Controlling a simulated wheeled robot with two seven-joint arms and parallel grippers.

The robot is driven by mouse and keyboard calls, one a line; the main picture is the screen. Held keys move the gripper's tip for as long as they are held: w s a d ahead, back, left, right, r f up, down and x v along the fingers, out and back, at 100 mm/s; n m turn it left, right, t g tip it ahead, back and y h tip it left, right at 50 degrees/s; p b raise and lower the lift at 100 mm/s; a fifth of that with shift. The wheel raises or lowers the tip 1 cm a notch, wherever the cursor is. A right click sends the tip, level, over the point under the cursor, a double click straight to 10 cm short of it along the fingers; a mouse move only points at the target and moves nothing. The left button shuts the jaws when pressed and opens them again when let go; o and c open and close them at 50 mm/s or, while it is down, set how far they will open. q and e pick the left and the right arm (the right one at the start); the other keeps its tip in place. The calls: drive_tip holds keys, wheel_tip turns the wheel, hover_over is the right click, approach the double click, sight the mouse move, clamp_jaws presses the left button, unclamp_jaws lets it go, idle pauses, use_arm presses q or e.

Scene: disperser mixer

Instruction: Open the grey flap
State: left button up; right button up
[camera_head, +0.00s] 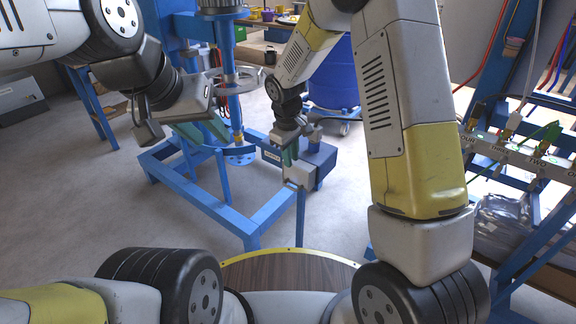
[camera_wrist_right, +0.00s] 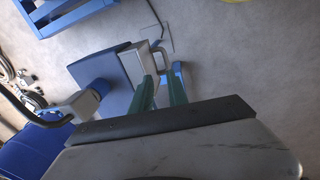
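A small light grey box with what looks like the grey flap (camera_head: 299,177) sits at the front of the dark blue-grey box (camera_head: 322,163) on the blue frame. In the right wrist view the light grey part (camera_wrist_right: 137,62) stands beside the blue plate, with a thin bracket-like edge at its side. My right gripper (camera_head: 290,155) is just above and beside it. Its two green fingers (camera_wrist_right: 161,86) are apart, with nothing clearly held between them; contact with the grey part cannot be told. My left gripper (camera_head: 207,132) is by the mixer column, its green fingers apart and empty.
The blue mixer frame (camera_head: 205,198) stands on the grey floor, with its column (camera_head: 228,70) between my arms. A blue drum (camera_head: 334,75) is behind. Open floor lies to the left.

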drive_tip(key=n, duration=0.1)
approach(289, 186)
drive_tip(key=f, duration=0.2)
drive_tip(key=w+f, duration=0.1)
drive_tip(key=f, duration=0.4)
drive_tip(key=shift+w+d+f, duration=0.2)
drive_tip(key=shift+f, duration=0.2)
clamp_jaws()
idle(0.9)
